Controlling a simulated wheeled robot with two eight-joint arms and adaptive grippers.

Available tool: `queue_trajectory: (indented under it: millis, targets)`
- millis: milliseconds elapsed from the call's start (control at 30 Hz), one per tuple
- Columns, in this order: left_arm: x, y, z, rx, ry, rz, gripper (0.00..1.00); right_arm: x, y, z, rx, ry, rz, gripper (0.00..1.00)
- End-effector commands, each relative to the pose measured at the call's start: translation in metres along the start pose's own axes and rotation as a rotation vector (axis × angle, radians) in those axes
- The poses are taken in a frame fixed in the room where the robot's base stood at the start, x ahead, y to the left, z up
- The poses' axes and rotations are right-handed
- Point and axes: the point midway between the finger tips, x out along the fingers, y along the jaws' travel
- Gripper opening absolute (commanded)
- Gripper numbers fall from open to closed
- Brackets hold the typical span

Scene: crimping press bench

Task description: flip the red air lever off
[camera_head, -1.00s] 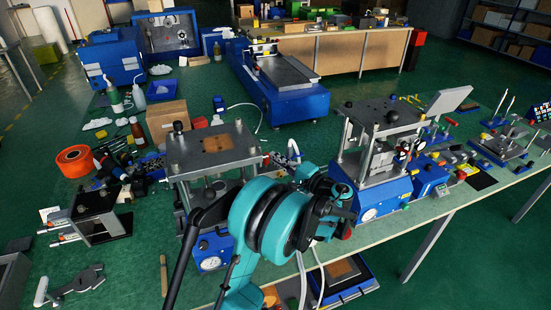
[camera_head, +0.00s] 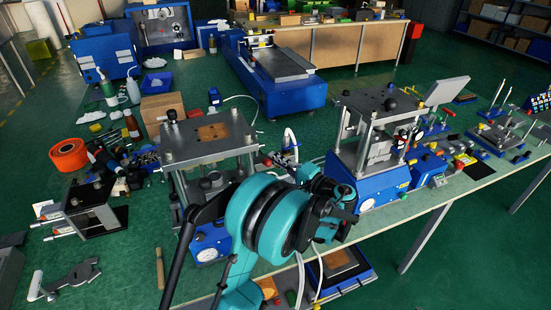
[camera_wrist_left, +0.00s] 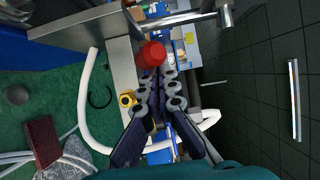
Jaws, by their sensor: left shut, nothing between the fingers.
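A red rounded part (camera_wrist_left: 152,54), which looks like the air lever's red end, is just beyond my left fingertips in the left wrist view. My left gripper (camera_wrist_left: 162,78) is shut and empty, with its tips close below the red part; whether they touch it I cannot tell. In the head view my left gripper (camera_head: 338,212) is at the bench's front edge, between the two blue-based presses. The red lever cannot be made out there, behind the gripper and teal arm. My right gripper is not in view.
The left press (camera_head: 208,138) stands behind my arm, and the right press (camera_head: 381,113) stands close beyond the gripper. A yellow fitting (camera_wrist_left: 127,99) and a white hose (camera_wrist_left: 84,105) lie beside the fingers in the wrist view. The floor at right is clear.

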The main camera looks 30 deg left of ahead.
Motion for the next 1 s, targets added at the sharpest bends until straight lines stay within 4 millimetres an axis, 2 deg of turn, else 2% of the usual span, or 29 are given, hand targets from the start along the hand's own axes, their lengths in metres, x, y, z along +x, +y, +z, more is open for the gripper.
queue_trajectory:
  millis: [167,400,600,767,1000]
  targets:
    - [-0.021,0.000,-0.001,0.000,0.003,0.000,0.00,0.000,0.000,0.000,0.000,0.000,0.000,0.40]
    - [-0.073,0.000,-0.001,0.000,0.005,0.000,0.00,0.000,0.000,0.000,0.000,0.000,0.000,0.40]
    - [-0.106,0.001,-0.001,0.000,0.004,0.000,0.00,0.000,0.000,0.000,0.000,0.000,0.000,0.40]
    - [-0.118,0.001,-0.001,0.000,0.002,0.000,0.00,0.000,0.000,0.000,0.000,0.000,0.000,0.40]
    - [-0.120,0.001,0.000,0.000,0.000,0.000,0.00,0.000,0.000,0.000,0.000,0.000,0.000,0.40]
